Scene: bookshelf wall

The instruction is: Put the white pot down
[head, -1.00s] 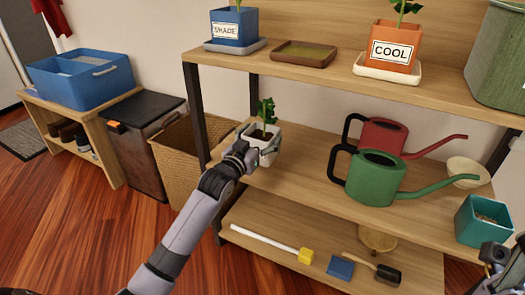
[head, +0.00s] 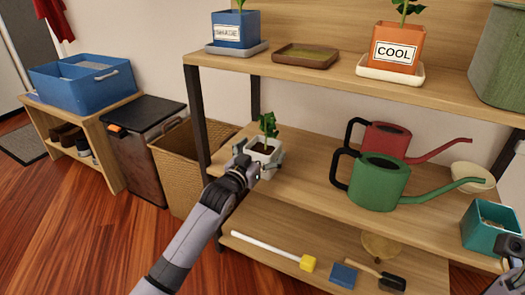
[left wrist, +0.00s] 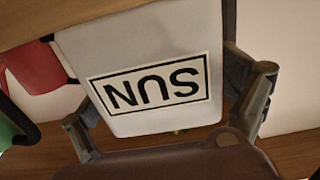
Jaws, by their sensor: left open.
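The white pot (head: 266,157) with a green plant stands upright at the left end of the middle shelf (head: 305,176). In the left wrist view the white pot (left wrist: 140,60) appears upside down, with a label reading SUN. My left gripper (head: 258,166) is open, with its fingers on either side of the pot. In the left wrist view my left gripper (left wrist: 172,108) has a finger at each side of the pot; whether either touches is hard to tell. My right gripper (head: 512,258) is partly in view at the lower right edge, its jaws unclear.
A green watering can (head: 378,182) and a red one (head: 385,138) stand right of the pot. A teal pot (head: 487,226) is at the shelf's right end. The upper shelf holds a blue pot (head: 236,30) and an orange pot (head: 397,50). A wicker basket (head: 180,170) stands left.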

